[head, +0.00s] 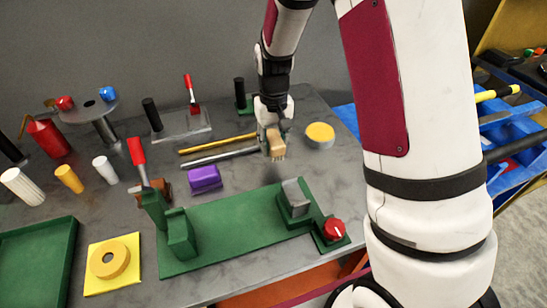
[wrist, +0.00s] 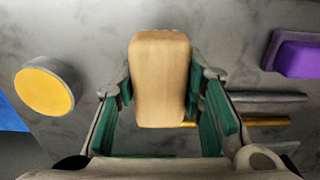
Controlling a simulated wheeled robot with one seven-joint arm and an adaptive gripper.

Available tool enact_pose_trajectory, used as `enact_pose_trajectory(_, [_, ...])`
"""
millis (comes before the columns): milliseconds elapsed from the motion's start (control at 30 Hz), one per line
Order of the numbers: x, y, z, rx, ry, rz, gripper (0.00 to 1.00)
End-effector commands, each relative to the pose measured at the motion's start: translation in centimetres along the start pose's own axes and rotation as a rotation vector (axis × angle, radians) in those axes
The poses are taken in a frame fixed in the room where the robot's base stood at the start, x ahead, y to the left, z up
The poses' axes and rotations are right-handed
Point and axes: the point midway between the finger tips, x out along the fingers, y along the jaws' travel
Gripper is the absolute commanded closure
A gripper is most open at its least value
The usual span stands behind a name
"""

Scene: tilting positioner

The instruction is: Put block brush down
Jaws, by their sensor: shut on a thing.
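The block brush (head: 275,144) has a tan wooden body with pale bristles pointing down. In the wrist view the brush (wrist: 160,78) shows its smooth wooden top between the green finger pads. My gripper (head: 268,135) is shut on the brush, over the right rear part of the grey table. In the wrist view the two fingers of my gripper (wrist: 162,95) touch its left and right sides. The bristles are hidden in the wrist view. I cannot tell whether the bristle tips touch the tabletop.
A yellow-topped round tin (head: 320,135) stands right of the brush. A yellow rod (head: 217,143) and a grey rod (head: 220,156) lie left of it. A purple block (head: 205,179) and a green positioner base (head: 235,225) are nearer the front. Bare tabletop (head: 325,175) shows front right.

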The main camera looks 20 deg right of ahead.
Motion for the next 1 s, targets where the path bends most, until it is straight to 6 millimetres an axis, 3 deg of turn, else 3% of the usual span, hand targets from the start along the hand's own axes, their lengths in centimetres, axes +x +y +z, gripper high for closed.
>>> enact_pose_trajectory(500, [5.3, 0.0, 0.1, -0.001, -0.001, 0.0, 0.87])
enact_pose_trajectory(867, [5.7, 0.0, 0.0, 0.0, 0.001, 0.0, 0.87])
enact_pose_trajectory(900, [5.7, 0.0, 0.0, 0.0, 0.002, 0.0, 0.62])
enact_pose_trajectory(1000, [5.7, 0.0, 0.0, 0.0, 0.002, 0.0, 0.44])
